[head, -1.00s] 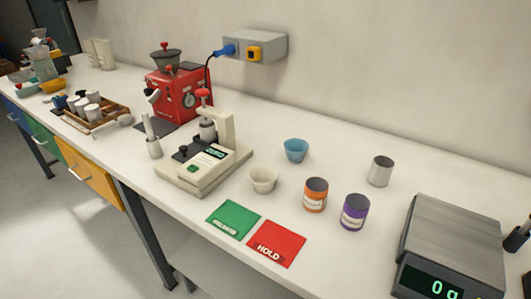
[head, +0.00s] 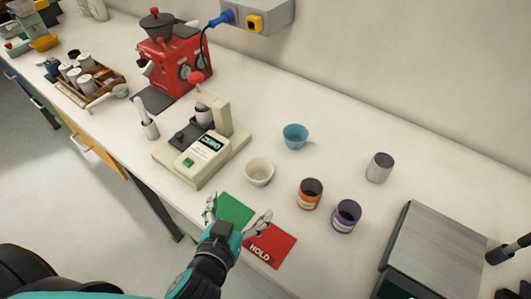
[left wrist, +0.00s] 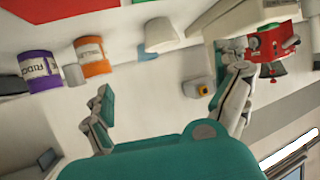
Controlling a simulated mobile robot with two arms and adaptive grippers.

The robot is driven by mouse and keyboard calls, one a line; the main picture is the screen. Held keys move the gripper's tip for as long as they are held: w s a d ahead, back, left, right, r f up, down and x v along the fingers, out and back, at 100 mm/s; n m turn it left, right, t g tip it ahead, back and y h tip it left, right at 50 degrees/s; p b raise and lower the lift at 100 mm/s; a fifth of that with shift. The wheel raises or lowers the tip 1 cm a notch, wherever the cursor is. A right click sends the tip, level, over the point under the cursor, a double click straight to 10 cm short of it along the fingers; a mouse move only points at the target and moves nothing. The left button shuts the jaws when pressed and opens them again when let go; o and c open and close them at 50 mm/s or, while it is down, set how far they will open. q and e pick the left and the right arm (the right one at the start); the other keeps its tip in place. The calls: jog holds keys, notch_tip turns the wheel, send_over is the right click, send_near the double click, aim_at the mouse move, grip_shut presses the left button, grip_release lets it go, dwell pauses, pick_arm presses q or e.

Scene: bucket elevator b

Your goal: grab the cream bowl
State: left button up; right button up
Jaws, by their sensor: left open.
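The cream bowl (head: 260,172) stands upright on the white bench, just right of the cream tester machine. It also shows in the left wrist view (left wrist: 161,36), at the top middle. My left gripper (head: 238,207) is open and empty. In the head view it appears over the green and red cards, nearer the front edge than the bowl and apart from it. In the left wrist view its two fingers (left wrist: 168,98) are spread wide with nothing between them. My right gripper is not in view.
A blue bowl (head: 295,136) stands behind the cream bowl. An orange-labelled jar (head: 309,194) and a purple-labelled jar (head: 346,215) stand to its right, with a metal cup (head: 379,167) behind them. The tester (head: 202,150) borders it on the left. A scale (head: 440,250) is at far right.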

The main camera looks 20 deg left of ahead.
pick_arm(q)
jog(key=w, duration=0.2)
jog(key=p, duration=0.3)
send_near(262, 164)
jog(key=shift+w+d+r, duration=0.25)
jog(key=shift+w, duration=0.25)
jog(key=shift+a+f+p+x, duration=0.15)
jog(key=shift+p+x, duration=0.2)
jog(key=shift+x, duration=0.7)
jog(key=shift+f+p+x, duration=0.15)
jog(key=shift+p+x, duration=0.15)
jog(key=shift+x, duration=0.7)
jog(key=shift+a+f+p+x, duration=0.15)
jog(key=shift+p+x, duration=0.2)
jog(key=shift+x, duration=0.7)
jog(key=shift+s+d, duration=0.1)
jog(key=shift+s, duration=0.2)
jog(key=shift+c, duration=0.8)
jog(key=c, duration=1.1)
